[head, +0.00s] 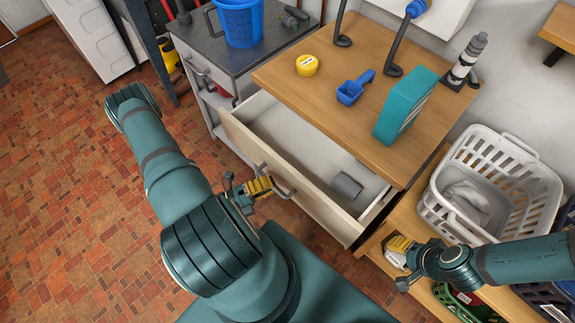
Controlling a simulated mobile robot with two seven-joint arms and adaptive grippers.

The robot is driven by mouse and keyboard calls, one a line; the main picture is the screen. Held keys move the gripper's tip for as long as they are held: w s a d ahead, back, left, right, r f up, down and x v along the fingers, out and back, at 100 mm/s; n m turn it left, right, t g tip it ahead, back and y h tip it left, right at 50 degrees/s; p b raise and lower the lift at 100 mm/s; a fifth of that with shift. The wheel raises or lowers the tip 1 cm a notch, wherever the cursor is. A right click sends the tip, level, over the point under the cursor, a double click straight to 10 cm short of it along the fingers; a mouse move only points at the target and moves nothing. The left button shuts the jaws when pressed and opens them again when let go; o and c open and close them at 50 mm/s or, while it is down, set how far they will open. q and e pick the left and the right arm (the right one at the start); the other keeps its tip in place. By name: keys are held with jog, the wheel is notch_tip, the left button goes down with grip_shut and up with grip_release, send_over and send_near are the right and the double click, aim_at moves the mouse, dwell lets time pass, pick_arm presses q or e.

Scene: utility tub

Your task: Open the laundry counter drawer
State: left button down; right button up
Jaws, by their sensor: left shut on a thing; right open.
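The laundry counter drawer (290,168) is pulled out from under the wooden counter top (345,95). Its inside shows, with a grey cylinder-like thing (347,186) lying near its right end. A curved metal handle (284,188) is on the drawer's front. My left gripper (265,187) is at the handle, shut on it, with its yellow fingers against the drawer front. My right gripper (398,246) is open, near the low wooden shelf to the right of the drawer, close to a small white thing partly hidden by it.
A white laundry basket (488,187) stands right of the counter. On the counter are a teal box (406,106), a blue scoop (355,87) and a yellow tub (307,65). A grey cabinet (225,60) with a blue bucket (241,22) stands left. Tiled floor is free at left.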

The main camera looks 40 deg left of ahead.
pick_arm(q)
jog(key=s, duration=0.9)
jog(key=shift+a+b, duration=0.3)
jog(key=c, duration=1)
grip_release()
jog(key=v, duration=1.2)
